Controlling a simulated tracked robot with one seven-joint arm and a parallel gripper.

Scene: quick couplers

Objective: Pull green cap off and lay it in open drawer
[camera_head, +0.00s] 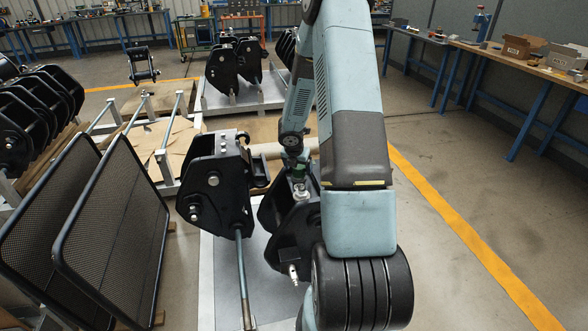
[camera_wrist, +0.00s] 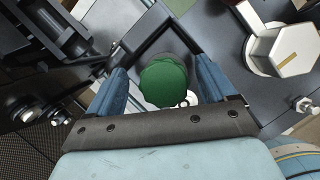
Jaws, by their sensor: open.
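The green cap (camera_wrist: 165,82) shows from above in the wrist view as a round, ridged knob. It sits near a dark metal plate of a black coupler (camera_head: 285,215). In the head view my gripper (camera_head: 294,158) points down over the black coupler, partly hidden by my arm, and the cap is hard to make out there. I see no open drawer in either view.
A second black coupler (camera_head: 215,180) stands close on the left. Mesh panels (camera_head: 115,230) lean at the lower left. A workbench (camera_head: 500,55) with boxes runs along the right wall. The floor beyond the yellow line (camera_head: 470,240) is clear.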

